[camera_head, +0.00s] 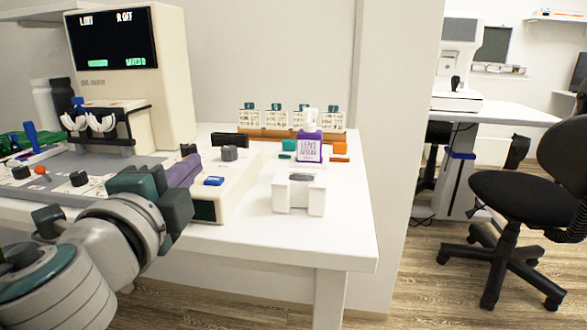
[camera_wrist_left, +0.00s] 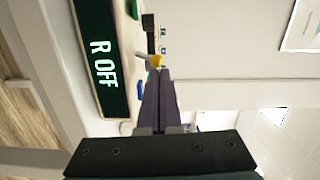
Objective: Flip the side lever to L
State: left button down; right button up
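The side lever (camera_wrist_left: 145,57) shows in the left wrist view as a short metallic stick with a yellow ball at its end. The ball is right at the tips of my left gripper's fingers; I cannot tell whether they touch. My left gripper (camera_wrist_left: 161,72) has purple fingers lying close together, with no object seen between them. In the head view my left gripper (camera_head: 184,172) is over the cream console (camera_head: 240,185), and the lever cannot be made out there. A dark panel (camera_wrist_left: 103,70) on the console reads "R OFF". My right gripper is not in view.
The console carries a blue button (camera_head: 214,181) and a dark knob (camera_head: 229,153). A white block-shaped holder (camera_head: 298,197) and a purple-labelled bottle (camera_head: 309,146) stand to its right. The white table (camera_head: 345,225) is bare near its front right. A screen (camera_head: 112,38) stands behind.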

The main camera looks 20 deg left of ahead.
pick_arm(q)
jog(key=shift+a+r+n, duration=0.25)
jog(key=shift+a+n, duration=0.05)
jog(key=shift+n, duration=0.6)
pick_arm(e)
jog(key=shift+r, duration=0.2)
pick_arm(q)
jog(key=shift+s+a+r+n+p, duration=0.1)
jog(key=shift+a+n+p, duration=0.15)
jog(key=shift+n, duration=0.4)
jog(key=shift+s+a+r+n+p, duration=0.15)
jog(key=shift+n+p, duration=0.2)
jog(key=shift+n, duration=0.3)
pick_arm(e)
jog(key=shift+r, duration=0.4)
